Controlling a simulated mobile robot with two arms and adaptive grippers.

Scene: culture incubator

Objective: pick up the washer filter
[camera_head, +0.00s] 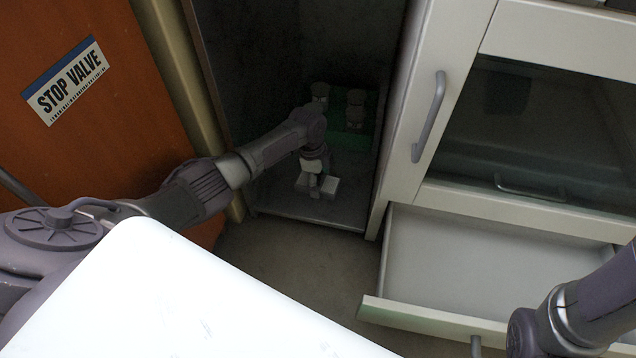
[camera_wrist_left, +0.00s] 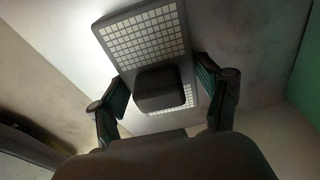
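The washer filter appears to be the flat dark piece with a white grid face (camera_wrist_left: 143,37) and a dark block-like handle (camera_wrist_left: 160,90) in the left wrist view. In the head view it is a small pale piece (camera_head: 329,186) on the cabinet floor. My left gripper (camera_head: 314,180) reaches down into the cabinet over it. In the left wrist view its two fingers (camera_wrist_left: 163,82) are spread, one on each side of the handle, with gaps visible. My right gripper is out of view; only part of that arm shows.
The dark open cabinet (camera_head: 270,60) has narrow side walls around my left arm. A green piece with bottle-like items (camera_head: 355,108) stands at its back. An open drawer (camera_head: 470,265) juts out on the right, below a glass-fronted cabinet. A STOP VALVE panel (camera_head: 66,80) is on the left.

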